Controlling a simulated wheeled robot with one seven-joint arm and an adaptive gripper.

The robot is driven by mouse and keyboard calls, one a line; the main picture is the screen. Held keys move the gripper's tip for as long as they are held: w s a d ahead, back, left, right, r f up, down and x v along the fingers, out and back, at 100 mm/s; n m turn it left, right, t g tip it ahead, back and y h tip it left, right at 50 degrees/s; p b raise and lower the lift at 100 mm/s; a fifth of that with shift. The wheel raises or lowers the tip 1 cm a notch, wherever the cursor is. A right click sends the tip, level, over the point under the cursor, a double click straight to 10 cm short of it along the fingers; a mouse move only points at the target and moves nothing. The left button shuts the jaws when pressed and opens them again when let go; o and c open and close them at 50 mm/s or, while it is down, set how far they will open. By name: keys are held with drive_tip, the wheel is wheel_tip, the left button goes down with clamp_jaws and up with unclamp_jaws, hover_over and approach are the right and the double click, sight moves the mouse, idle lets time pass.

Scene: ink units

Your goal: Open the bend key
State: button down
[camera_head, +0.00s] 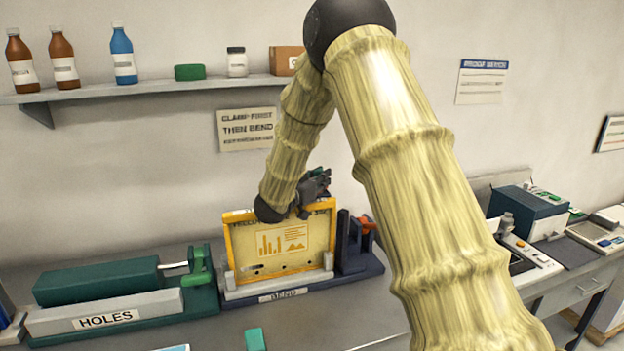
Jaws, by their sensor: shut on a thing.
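The bend unit, with a plate labelled BEND (283,295), stands on the bench in the middle of the view. A yellow-framed panel with a chart on it (245,255) stands upright in this unit. My gripper (318,183) is at the panel's top right edge, partly hidden by my own wrist. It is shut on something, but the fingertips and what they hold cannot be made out. An orange-red part (367,222) sits on the dark block (352,250) at the unit's right, apart from my gripper. I cannot tell which part is the bend key.
A green unit labelled HOLES (108,318) with a green lever (199,266) stands to the left. A shelf (160,86) with bottles is on the wall above. A small green block (255,339) lies in front. My arm hides the bench right of the bend unit.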

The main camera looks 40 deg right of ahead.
drive_tip(key=c, duration=1.4)
unclamp_jaws()
drive_tip(key=shift+s, duration=0.1)
drive_tip(key=shift+a, duration=0.15)
drive_tip(key=shift+a, duration=0.2)
drive_tip(key=v, duration=1.1)
drive_tip(key=shift+s+a, duration=0.15)
